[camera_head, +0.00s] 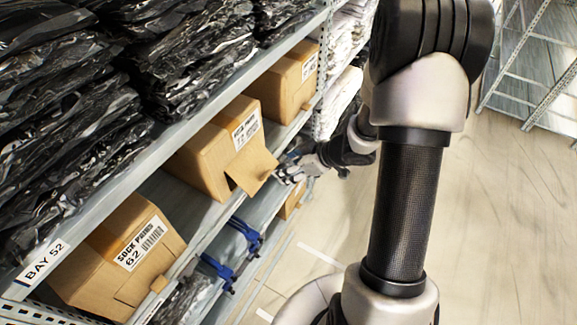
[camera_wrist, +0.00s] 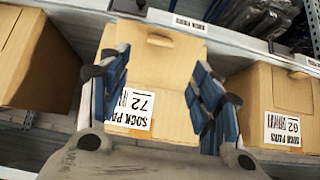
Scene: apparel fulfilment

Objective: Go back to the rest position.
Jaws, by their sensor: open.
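My gripper (camera_head: 287,172) is in front of the shelf in the head view, at the open front flap of the middle cardboard box (camera_head: 203,155). In the wrist view my gripper (camera_wrist: 160,95) is open, with its two blue-padded fingers apart and nothing between them but the view of the box labelled Sock Pairs 72 (camera_wrist: 150,75). That box's label shows upside down there. In the head view the fingertips are close to the flap; I cannot tell whether they touch it.
A box labelled Sock Pairs 62 (camera_head: 118,255) stands nearer on the same shelf, and another box (camera_head: 285,82) stands farther along. Black bagged garments (camera_head: 70,130) fill the shelf above. Blue clips (camera_head: 245,238) show below. The floor (camera_head: 510,220) to the right is clear.

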